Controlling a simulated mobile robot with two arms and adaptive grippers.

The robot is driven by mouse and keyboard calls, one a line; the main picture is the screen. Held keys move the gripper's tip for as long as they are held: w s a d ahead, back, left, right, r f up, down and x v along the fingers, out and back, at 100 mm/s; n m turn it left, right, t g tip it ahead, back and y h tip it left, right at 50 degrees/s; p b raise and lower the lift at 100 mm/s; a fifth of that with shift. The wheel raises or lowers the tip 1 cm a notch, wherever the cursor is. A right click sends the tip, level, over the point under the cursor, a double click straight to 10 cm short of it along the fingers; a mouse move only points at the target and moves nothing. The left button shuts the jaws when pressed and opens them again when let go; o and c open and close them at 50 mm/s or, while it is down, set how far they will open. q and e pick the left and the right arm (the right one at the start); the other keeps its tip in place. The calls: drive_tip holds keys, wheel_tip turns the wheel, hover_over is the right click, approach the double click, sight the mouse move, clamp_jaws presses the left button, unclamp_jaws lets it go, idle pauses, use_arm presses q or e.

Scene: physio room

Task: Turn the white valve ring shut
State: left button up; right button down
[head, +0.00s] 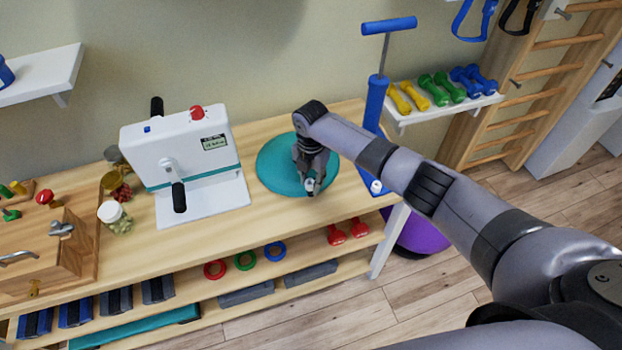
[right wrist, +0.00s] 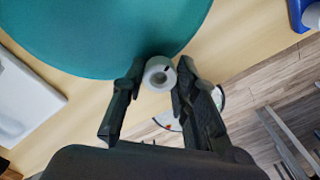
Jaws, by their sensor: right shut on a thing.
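The white valve ring (head: 310,184) is at the front right edge of a round teal cushion (head: 272,166) lying on the wooden bench. My right gripper (head: 309,190) reaches down over the cushion and is shut on the ring. My left gripper is not in view.
A white machine with a crank (head: 185,150) stands left of the cushion. A blue pump (head: 376,100) stands close on the right. Jars (head: 115,216) and a wooden box (head: 45,255) are further left. Coloured dumbbells (head: 440,90) lie on a wall shelf. The bench's front edge is near the ring.

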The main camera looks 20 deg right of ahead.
sight(311, 185)
drive_tip(key=c, duration=1.3)
unclamp_jaws()
wheel_tip(311, 185, up, 12)
drive_tip(key=shift+r, duration=0.1)
